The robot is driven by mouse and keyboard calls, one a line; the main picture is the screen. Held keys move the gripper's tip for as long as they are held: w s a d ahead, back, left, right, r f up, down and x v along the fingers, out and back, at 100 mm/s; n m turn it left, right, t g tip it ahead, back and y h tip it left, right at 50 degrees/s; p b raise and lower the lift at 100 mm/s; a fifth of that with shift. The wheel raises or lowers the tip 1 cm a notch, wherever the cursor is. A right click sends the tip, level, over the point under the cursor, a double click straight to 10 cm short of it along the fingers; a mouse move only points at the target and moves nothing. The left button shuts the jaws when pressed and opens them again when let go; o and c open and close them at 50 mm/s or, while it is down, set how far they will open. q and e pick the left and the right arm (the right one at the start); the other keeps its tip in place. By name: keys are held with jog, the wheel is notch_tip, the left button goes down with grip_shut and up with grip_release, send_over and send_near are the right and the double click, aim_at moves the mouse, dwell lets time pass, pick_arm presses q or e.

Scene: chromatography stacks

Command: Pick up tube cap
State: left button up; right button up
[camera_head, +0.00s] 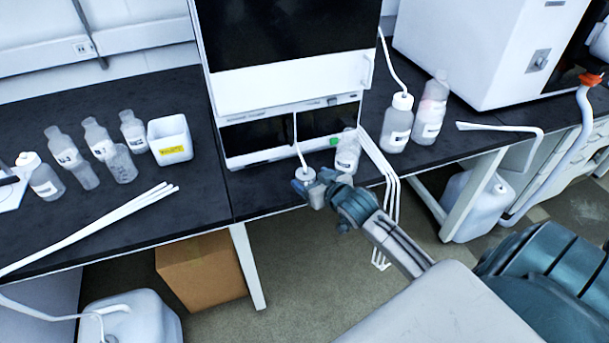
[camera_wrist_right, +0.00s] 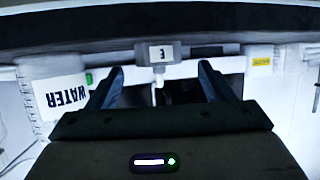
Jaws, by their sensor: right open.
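The tube cap (camera_head: 304,173) is white, with a thin white tube rising from it along the front of the central instrument. It sits near the bench's front edge, on what seems to be a small bottle mostly hidden by my right gripper. My right gripper (camera_head: 318,188) is close beside and just below the cap. In the right wrist view, the picture is upside down and my open right gripper (camera_wrist_right: 160,74) has nothing clearly held between its fingers. My left gripper is not in view.
A clear bottle (camera_head: 347,153) stands right beside the gripper; a WATER label (camera_wrist_right: 62,97) shows in the wrist view. The white instrument (camera_head: 290,95) rises behind. Two bottles, one a capped bottle (camera_head: 397,125), stand to the right. White tubes (camera_head: 120,212) lie on the left bench.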

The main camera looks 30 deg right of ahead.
aim_at(305, 173)
jog(key=x, duration=0.4)
jog(key=shift+d+r, duration=0.1)
jog(key=shift+w+f, duration=0.2)
jog(key=shift+w, duration=0.25)
jog(key=c, duration=1.1)
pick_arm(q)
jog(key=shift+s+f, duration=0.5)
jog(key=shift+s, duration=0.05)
pick_arm(e)
jog(key=shift+r, duration=0.1)
